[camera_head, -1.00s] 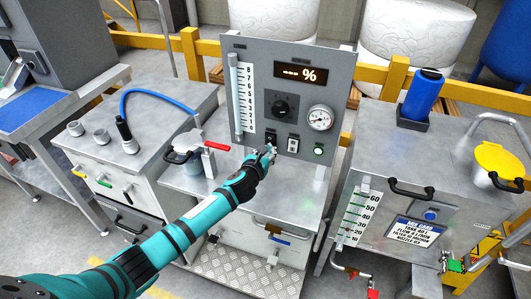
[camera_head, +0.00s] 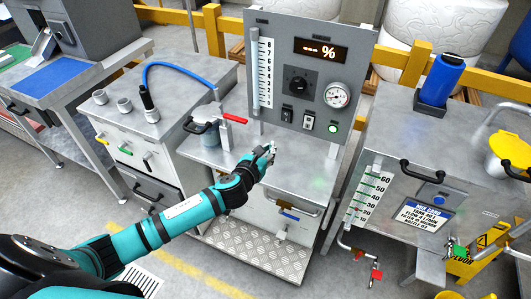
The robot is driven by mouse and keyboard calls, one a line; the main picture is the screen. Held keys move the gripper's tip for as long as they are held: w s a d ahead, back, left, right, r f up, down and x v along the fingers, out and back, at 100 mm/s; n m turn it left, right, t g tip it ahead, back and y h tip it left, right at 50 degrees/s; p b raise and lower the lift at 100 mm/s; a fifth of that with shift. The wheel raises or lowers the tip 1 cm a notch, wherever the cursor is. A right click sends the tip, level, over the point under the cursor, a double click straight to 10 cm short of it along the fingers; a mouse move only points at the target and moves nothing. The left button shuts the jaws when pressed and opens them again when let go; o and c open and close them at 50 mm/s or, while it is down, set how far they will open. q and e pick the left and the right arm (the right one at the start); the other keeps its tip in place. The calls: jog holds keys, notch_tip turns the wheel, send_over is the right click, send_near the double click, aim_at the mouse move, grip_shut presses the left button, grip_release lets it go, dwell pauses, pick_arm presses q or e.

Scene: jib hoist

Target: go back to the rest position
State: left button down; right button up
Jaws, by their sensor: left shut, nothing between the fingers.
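My left gripper (camera_head: 271,149) is shut and empty. It is in the middle of the head view, at the end of my teal and black left arm, which comes in from the lower left. It is in front of the grey control panel (camera_head: 273,40), below its switches and over the metal bench top (camera_head: 228,152), apart from the panel face. My right gripper is not in view.
A tank with a mix card (camera_head: 421,216) stands right. Floor shows at lower left.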

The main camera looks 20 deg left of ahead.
pick_arm(q)
jog(key=s+d+f+n+g, duration=0.15)
jog(key=s+n+g, duration=0.25)
jog(key=s+n, duration=0.8)
jog(key=s+f+n+g, duration=0.2)
jog(key=s+n+g, duration=0.2)
jog(key=s+n, duration=0.75)
jog(key=s+d+f+n+g, duration=0.1)
jog(key=s+n+g, duration=0.2)
jog(key=s+n, duration=0.85)
notch_tip(320, 180, down, 26)
jog(key=s+f+g, duration=0.1)
jog(key=g, duration=0.1)
jog(key=s+a+f+m, duration=0.1)
jog(key=s+a+f, duration=0.2)
jog(key=s+f, duration=1.2)
jog(key=shift+s+a+f+g+y, duration=0.15)
jog(key=shift+s+f+g+y, duration=0.2)
jog(key=shift+s, duration=0.65)
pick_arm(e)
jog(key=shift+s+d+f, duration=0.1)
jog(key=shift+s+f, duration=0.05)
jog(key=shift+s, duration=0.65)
